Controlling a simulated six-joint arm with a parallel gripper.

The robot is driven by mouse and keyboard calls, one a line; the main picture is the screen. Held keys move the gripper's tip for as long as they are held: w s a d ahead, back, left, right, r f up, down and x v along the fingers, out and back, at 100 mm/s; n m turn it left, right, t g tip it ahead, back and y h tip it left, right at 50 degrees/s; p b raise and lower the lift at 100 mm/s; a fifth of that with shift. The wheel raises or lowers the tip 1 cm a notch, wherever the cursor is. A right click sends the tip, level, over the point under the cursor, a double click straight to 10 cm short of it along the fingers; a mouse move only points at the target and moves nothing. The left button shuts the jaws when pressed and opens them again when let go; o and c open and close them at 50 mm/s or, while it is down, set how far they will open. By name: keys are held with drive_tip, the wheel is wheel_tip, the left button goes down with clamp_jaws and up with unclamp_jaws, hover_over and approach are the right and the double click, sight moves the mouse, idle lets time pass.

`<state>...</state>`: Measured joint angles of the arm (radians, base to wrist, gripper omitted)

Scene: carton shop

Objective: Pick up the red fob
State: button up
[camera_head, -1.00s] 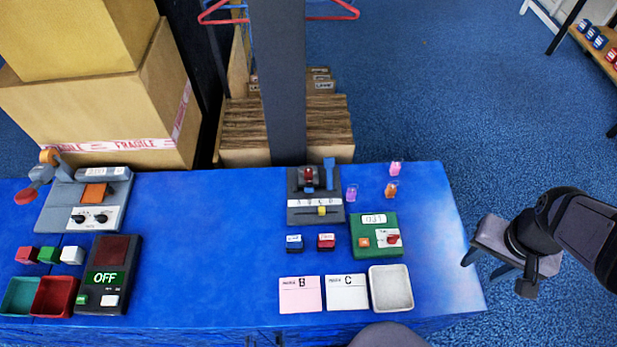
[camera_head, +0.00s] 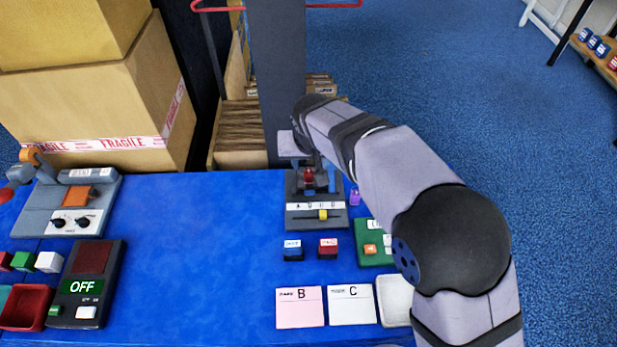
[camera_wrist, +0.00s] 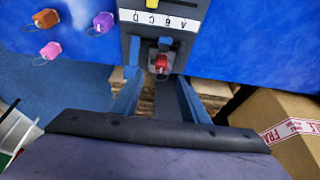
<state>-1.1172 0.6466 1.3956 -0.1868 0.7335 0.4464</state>
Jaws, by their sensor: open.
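The red fob (camera_head: 309,175) sits on the dark slotted device (camera_head: 303,215) lettered A to D, toward its back end. In the wrist view the red fob (camera_wrist: 161,63) shows just beyond and between the fingertips of my gripper (camera_wrist: 158,78), with a blue part right behind it. My gripper is open, its blue fingers apart on either side of the fob's line, and nothing is between them. In the head view my gripper (camera_head: 313,167) is over the device's back end, partly hidden by my wrist. I cannot tell its exact height above the fob.
Pink (camera_wrist: 50,50), purple (camera_wrist: 103,22) and orange (camera_wrist: 46,18) fobs lie beside the device. A blue lever (camera_wrist: 134,50) stands close to one finger. A green unit (camera_head: 370,250), small blocks and cards lie in front. The blue table's middle (camera_head: 200,240) is clear.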

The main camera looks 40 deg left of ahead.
sight(309, 173)
drive_tip(key=shift+p+x, duration=0.75)
drive_tip(key=shift+x, duration=2.85)
drive_tip(key=shift+s+d+f, duration=0.1)
drive_tip(key=shift+s, duration=0.15)
clamp_jaws()
